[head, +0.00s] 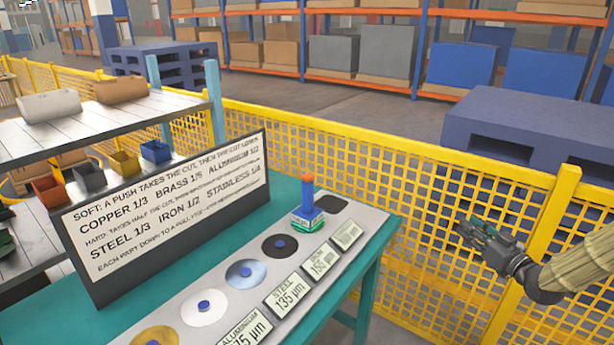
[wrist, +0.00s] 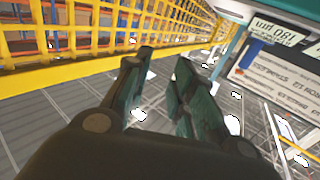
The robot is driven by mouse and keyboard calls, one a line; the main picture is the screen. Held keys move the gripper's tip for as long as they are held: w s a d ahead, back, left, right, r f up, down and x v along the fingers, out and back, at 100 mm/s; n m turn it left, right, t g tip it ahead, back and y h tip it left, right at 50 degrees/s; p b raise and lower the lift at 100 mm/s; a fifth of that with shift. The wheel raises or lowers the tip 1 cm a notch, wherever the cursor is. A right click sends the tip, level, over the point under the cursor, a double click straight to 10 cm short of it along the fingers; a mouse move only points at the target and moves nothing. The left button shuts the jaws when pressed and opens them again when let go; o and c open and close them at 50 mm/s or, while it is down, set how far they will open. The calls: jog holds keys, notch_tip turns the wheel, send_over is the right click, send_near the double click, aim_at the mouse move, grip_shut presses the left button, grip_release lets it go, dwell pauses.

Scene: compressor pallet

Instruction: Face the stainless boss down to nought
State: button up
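A row of round metal discs with blue centre knobs runs along a pale strip (head: 262,312) on the teal bench. They include a gold disc (head: 155,338), a silver disc (head: 204,306), a bluish disc (head: 246,272) and a dark disc (head: 280,245). A blue tool with an orange top (head: 307,205) stands upright on a green-edged base beyond the dark disc. No name for stainless is readable beside a disc, so I cannot tell which is the stainless boss. My gripper (head: 470,230) is right of the bench, apart from everything; its fingers (wrist: 164,65) are open and empty.
A sign (head: 165,210) behind the discs reads STAINLESS 1/4 among other metals. Cards face the discs, one reading STEEL 135 µm (head: 289,295). A yellow mesh fence (head: 400,180) runs behind the bench and my gripper. A shelf with bins (head: 80,125) stands left.

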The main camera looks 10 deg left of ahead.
grip_shut()
dwell(1.0)
